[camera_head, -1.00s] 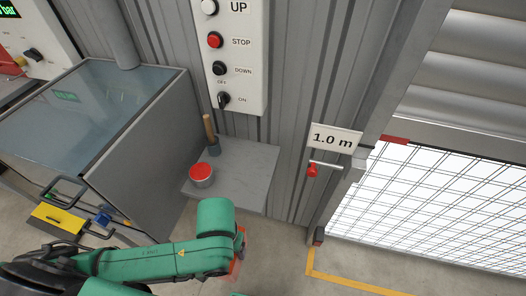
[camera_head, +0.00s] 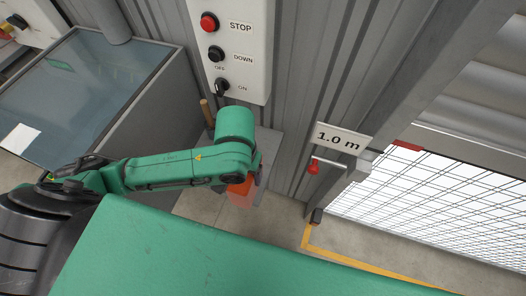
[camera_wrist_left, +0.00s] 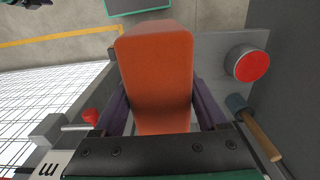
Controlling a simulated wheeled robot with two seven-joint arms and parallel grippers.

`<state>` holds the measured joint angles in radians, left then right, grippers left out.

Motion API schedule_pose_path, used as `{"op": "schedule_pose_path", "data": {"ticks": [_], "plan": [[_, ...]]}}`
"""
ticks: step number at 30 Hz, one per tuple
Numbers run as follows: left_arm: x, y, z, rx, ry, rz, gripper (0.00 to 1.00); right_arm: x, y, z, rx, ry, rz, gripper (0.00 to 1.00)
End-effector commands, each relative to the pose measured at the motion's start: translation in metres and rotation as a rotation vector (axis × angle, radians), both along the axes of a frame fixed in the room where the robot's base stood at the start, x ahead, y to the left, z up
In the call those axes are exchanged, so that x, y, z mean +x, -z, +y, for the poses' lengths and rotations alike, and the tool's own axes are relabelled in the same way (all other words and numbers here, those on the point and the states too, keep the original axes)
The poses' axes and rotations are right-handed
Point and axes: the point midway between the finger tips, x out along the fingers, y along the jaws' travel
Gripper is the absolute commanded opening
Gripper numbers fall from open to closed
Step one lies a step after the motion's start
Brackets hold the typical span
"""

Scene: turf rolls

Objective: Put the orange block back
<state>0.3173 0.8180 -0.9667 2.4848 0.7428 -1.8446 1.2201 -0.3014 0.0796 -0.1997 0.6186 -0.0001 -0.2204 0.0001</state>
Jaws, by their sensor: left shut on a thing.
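The orange block (camera_head: 240,192) is held by my left gripper (camera_head: 250,182) in the head view, in front of the small grey shelf. In the left wrist view the orange block (camera_wrist_left: 157,75) fills the space between the two fingers of my left gripper (camera_wrist_left: 157,105), which is shut on it. The grey shelf (camera_head: 268,145) is mostly hidden behind my left arm in the head view. Whether the block touches the shelf cannot be told. My right gripper is not visible.
A red-knobbed lever (camera_head: 313,167) sits right, beside a mesh gate (camera_head: 430,210). A glass-topped cabinet (camera_head: 80,90) is left.

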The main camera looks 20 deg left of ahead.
Motion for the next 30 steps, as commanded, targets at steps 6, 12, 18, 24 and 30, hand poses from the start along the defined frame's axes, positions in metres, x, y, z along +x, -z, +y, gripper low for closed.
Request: {"op": "schedule_pose_path", "data": {"ticks": [6,12,18,24,30], "plan": [[0.031,0.005,-0.001,0.005,0.002,-0.008,0.04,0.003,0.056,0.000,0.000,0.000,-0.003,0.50],[0.083,-0.004,-0.005,0.004,0.000,0.000,0.04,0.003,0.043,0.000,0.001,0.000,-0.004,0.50],[0.126,-0.004,-0.008,0.003,0.001,0.000,0.04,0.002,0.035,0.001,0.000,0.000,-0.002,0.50],[0.130,0.025,-0.008,0.004,0.004,0.003,0.04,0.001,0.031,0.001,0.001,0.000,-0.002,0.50],[0.129,0.057,-0.007,0.006,0.002,0.005,0.04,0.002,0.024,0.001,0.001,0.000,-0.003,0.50]]}}
